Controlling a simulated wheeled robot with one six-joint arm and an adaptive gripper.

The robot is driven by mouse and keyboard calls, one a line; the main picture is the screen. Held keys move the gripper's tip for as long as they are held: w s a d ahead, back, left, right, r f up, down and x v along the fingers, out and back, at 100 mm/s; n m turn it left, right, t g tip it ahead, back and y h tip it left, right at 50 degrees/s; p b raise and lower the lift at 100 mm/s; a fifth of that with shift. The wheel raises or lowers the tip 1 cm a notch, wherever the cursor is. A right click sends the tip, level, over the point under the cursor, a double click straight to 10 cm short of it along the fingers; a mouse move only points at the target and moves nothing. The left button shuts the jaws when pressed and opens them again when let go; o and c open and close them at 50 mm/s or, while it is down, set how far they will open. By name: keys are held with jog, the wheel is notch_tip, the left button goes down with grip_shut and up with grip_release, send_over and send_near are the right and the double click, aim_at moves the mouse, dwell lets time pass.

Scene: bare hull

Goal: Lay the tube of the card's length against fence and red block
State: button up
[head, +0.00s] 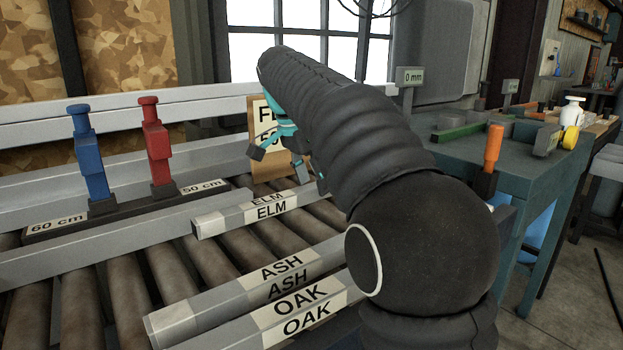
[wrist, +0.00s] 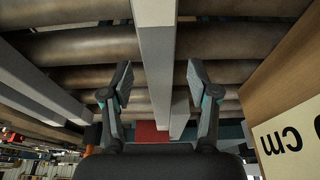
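Three grey square tubes lie on the rollers: ELM (head: 252,212), ASH (head: 245,292) and OAK (head: 295,318). A card (head: 258,160) stands behind ELM, partly hidden by my arm; only "F" and part of a number show. Its "cm" shows in the wrist view (wrist: 285,140). My gripper (head: 290,155) is open above the rollers near ELM. In the wrist view, a tube (wrist: 155,60) lies between the open fingers (wrist: 157,85), with gaps on both sides. A red block (head: 157,145) stands at the 50 cm label. I cannot tell which part is the fence.
A blue block (head: 89,155) stands at the 60 cm label beside the red one. A teal bench (head: 520,160) at right carries a "0 mm" sign (head: 409,77), a green bar (head: 460,131), an orange handle (head: 493,147) and a white bottle (head: 572,115).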

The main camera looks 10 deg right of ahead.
jog(key=shift+r, duration=0.1)
jog(key=shift+v, duration=3.7)
